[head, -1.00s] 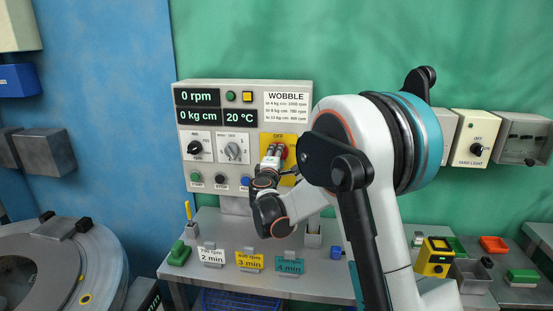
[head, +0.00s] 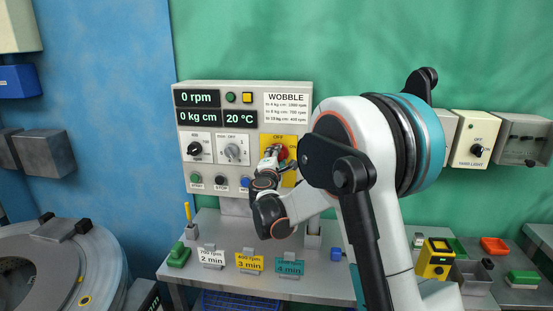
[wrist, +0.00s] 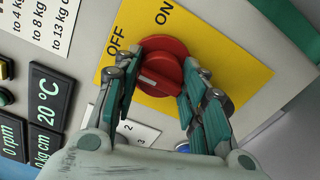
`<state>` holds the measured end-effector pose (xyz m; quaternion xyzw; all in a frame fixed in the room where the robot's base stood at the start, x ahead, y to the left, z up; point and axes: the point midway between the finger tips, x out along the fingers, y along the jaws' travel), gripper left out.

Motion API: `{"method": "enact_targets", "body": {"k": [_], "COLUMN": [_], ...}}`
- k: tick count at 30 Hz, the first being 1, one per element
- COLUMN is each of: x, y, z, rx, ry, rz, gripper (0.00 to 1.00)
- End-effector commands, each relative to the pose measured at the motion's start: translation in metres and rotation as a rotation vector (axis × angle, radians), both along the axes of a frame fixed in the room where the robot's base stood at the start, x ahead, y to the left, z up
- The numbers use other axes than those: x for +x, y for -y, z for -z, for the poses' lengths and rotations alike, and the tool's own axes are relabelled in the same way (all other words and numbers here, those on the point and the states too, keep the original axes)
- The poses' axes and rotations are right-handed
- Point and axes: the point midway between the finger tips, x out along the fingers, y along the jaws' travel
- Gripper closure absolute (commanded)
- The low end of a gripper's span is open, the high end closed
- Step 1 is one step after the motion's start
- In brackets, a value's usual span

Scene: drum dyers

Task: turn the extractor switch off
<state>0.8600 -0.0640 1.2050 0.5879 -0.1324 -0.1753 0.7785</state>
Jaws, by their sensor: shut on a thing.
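A round red rotary knob (wrist: 162,66) sits on a yellow plate (wrist: 235,71) marked OFF and ON in the wrist view. My gripper (wrist: 165,82) is shut on this red knob, with one finger on each side of it. A short white mark shows on the knob's face; I cannot tell for sure which label it points to. No label reading "extractor" is legible.
The grey control panel (head: 220,102) carries displays, a black knob (head: 195,148), a grey knob (head: 233,151) and push buttons close to my gripper. Below is a bench (head: 215,226) with cards and small items. A light switch box (head: 475,139) is on the wall at right.

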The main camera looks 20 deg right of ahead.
Motion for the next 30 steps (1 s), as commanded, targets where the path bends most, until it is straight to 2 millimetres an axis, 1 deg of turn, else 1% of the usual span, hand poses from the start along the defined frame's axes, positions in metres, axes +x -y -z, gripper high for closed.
{"method": "enact_targets", "body": {"k": [1,2,3,4,13,17,20,30], "x": [0.0,0.0,0.0,0.0,0.0,-0.005,-0.016,-0.077], "y": [-0.001,-0.001,-0.001,-0.001,0.0,-0.003,-0.008,-0.038], "z": [0.001,0.001,0.001,0.001,0.0,0.0,0.0,0.0], "rx": [0.0,0.0,0.0,0.0,0.0,0.0,0.0,0.0], "ry": [0.0,0.0,0.0,0.0,0.0,0.0,0.0,0.0], "rz": [-0.001,-0.001,-0.001,-0.001,0.0,-0.001,-0.002,-0.003], "gripper": [0.85,0.57,0.48,0.41,0.41,0.41,0.41,0.41]}}
